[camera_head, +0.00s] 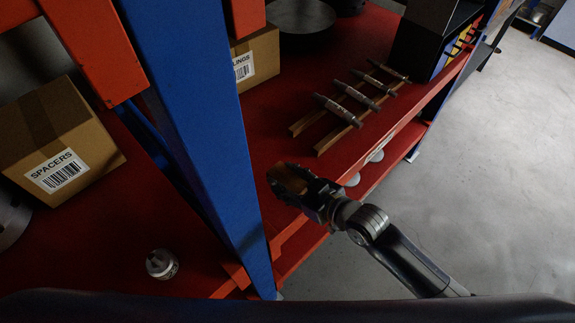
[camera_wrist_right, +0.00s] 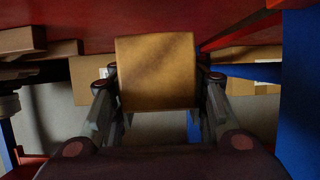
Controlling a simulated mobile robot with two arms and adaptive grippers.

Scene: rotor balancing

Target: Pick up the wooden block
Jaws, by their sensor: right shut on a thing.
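The wooden block (camera_wrist_right: 156,74) is a tan-brown cuboid that fills the middle of the right wrist view, between the two fingers. In the head view the block (camera_head: 287,180) shows at the tip of my right arm, partly covered by the fingers. My right gripper (camera_head: 305,190) is shut on it, near the front edge of the red shelf. Both fingers of the right gripper (camera_wrist_right: 158,90) show in the wrist view, one on each side of the block. My left gripper is not in view.
A blue post (camera_head: 205,130) stands close left of my right gripper. Several metal shafts (camera_head: 338,109) lie on wooden rails behind it. A SPACERS box (camera_head: 60,140) and a small metal part (camera_head: 161,264) are on the left. Grey floor (camera_head: 490,180) is clear at right.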

